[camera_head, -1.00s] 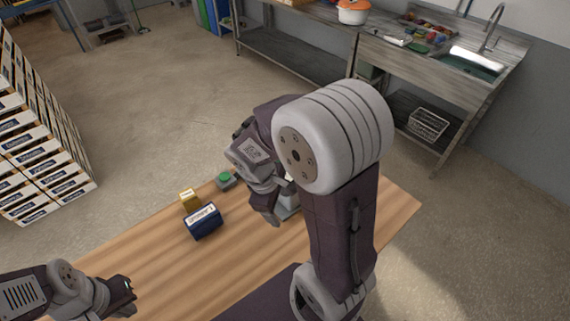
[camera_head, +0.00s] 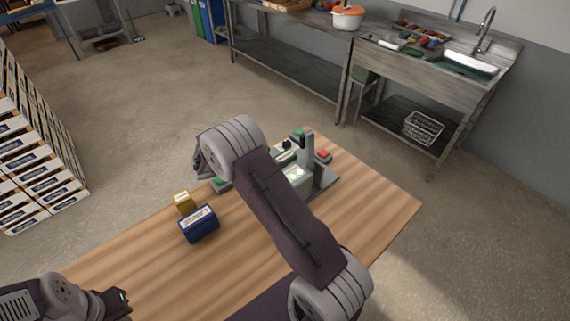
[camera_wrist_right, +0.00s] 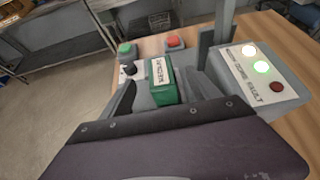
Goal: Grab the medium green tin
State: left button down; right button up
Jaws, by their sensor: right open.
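The green tin (camera_wrist_right: 162,82) with a white label shows in the right wrist view, standing in a grey station fixture. In the head view, a small green and white patch at the station (camera_head: 325,178) may be this tin, partly hidden by my right arm. My right gripper (camera_wrist_right: 166,92) is open; dark finger parts show on either side of the tin in the wrist view. I cannot tell whether they touch it. In the head view its fingers are hidden behind my arm. My left gripper (camera_head: 122,301) is at the lower left, apart from the tins; its jaws are unclear.
The station has a red button (camera_wrist_right: 174,42), a green button (camera_wrist_right: 125,48) and a light panel (camera_wrist_right: 262,75). The table's front left is clear.

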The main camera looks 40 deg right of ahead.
aim_at(286, 155)
jog(key=shift+x, duration=0.95)
jog(key=p+x, duration=0.1)
jog(key=x, duration=0.3)
jog(key=shift+d+p, duration=0.3)
jog(key=shift+d, duration=0.05)
jog(key=shift+w+d+f, duration=0.15)
jog(key=shift+f, duration=0.05)
jog(key=c, duration=1.2)
grip_shut()
